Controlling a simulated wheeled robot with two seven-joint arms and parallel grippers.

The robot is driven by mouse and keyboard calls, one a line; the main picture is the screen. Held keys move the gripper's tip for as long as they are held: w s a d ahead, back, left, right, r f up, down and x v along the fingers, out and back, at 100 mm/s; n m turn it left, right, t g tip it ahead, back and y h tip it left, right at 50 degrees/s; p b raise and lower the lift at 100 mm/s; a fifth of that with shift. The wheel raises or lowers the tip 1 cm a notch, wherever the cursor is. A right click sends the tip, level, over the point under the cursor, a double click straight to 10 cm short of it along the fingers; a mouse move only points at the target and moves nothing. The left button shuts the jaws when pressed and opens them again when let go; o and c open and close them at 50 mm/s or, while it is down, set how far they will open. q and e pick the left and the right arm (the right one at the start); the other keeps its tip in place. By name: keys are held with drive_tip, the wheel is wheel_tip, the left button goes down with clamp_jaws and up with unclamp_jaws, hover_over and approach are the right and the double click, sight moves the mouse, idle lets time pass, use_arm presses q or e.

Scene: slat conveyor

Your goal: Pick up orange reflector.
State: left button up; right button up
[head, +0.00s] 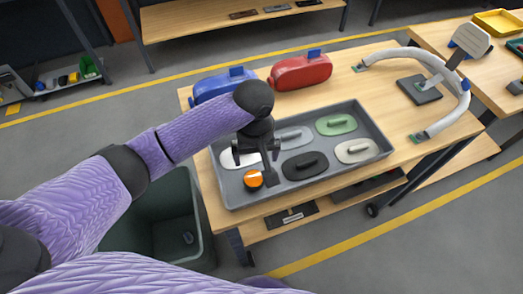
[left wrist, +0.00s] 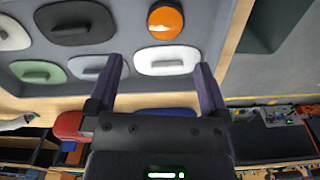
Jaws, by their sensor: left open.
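The orange reflector (head: 253,180) is a round orange piece with a dark rim, lying in the front left corner of the grey tray (head: 325,190). In the left wrist view the reflector (left wrist: 165,19) is at the top, beyond my fingertips. My left gripper (head: 256,160) is open and empty above the left end of the tray, close to the reflector. In the left wrist view the left gripper (left wrist: 160,68) has its fingers on either side of a white oval lid (left wrist: 168,60), apart from the reflector. My right gripper is out of view.
The tray also holds several oval lids with handles, including a green one (head: 336,124) and a black one (head: 305,165). Blue (head: 222,84) and red (head: 301,71) cases stand behind it. A dark bin (head: 160,215) stands left of the table. A curved white frame (head: 450,105) is at right.

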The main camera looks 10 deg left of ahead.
use_arm(q)
drive_tip(key=b, duration=0.2)
hover_over(254, 180)
drive_tip(key=f, duration=0.4)
drive_tip(key=shift+s+d+f, duration=0.1)
drive_tip(key=shift+d+f, duration=0.15)
drive_tip(key=shift+f, duration=0.1)
drive_tip(key=f, duration=0.1)
drive_tip(key=f+b, duration=0.1)
drive_tip(key=f, duration=0.1)
drive_tip(key=f+b, duration=0.1)
drive_tip(key=shift+a+f, duration=0.3)
drive_tip(key=shift+f, duration=0.25)
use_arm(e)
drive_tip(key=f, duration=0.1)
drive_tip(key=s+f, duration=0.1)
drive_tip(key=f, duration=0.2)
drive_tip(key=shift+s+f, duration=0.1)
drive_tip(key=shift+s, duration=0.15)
use_arm(q)
drive_tip(key=c, duration=1.1)
